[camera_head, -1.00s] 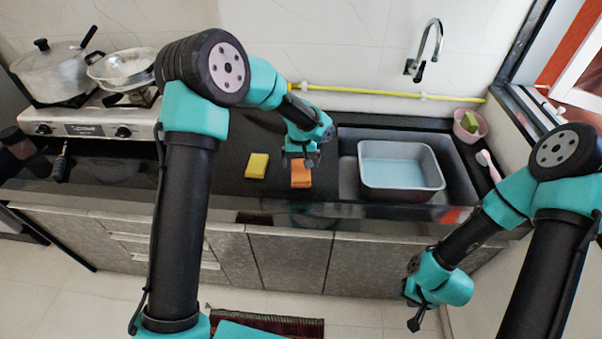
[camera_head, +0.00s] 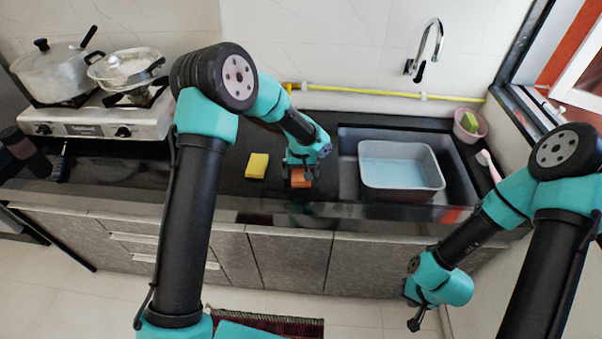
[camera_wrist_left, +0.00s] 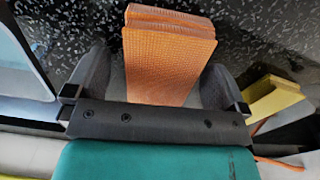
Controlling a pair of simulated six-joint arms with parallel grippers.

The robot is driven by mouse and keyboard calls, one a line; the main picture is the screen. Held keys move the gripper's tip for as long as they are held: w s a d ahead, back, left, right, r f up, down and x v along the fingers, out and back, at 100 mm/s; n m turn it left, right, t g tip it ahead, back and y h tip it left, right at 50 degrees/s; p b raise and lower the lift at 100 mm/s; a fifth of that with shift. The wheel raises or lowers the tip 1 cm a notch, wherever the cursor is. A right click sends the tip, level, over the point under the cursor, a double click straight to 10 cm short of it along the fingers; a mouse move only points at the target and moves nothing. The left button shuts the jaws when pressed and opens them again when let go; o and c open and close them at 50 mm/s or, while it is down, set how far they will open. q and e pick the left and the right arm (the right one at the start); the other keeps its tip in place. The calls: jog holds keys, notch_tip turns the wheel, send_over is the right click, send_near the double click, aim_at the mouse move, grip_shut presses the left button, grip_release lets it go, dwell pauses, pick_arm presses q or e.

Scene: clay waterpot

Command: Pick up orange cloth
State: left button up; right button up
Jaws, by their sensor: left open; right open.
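The orange cloth (camera_head: 300,179) is a folded block lying on the dark counter, left of the sink; it also shows in the left wrist view (camera_wrist_left: 165,60). My left gripper (camera_head: 300,177) is right over it, open, with one finger on each side of the cloth in the left wrist view (camera_wrist_left: 160,85). Gaps show between the cloth and both fingers. In the head view the gripper hides part of the cloth. My right gripper (camera_head: 415,312) hangs low at the right, in front of the cabinets, away from the cloth, and is open.
A yellow cloth (camera_head: 257,166) lies on the counter just left of the orange one. A grey basin (camera_head: 437,180) sits in the sink to the right. A stove (camera_head: 95,122) with pots stands at the far left. A pink bowl (camera_head: 482,128) is at the back right.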

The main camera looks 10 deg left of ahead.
aim_at(301, 172)
pick_arm(q)
jog(key=shift+c, duration=0.5)
jog(key=c, duration=0.9)
jog(key=shift+r, duration=0.15)
jog(key=shift+r, duration=0.2)
jog(key=shift+s+d+r, duration=0.1)
jog(key=shift+s+r, duration=0.05)
jog(key=shift+r, duration=0.6)
jog(key=shift+s+r, duration=0.15)
jog(key=shift+r, duration=0.6)
jog(key=s+d, duration=0.1)
jog(key=s, duration=0.4)
jog(key=s+d+r, duration=0.1)
jog(key=s, duration=0.4)
jog(key=s+d, duration=0.1)
jog(key=s, duration=0.4)
jog(key=shift+d+r, duration=0.15)
jog(key=shift+d, duration=0.25)
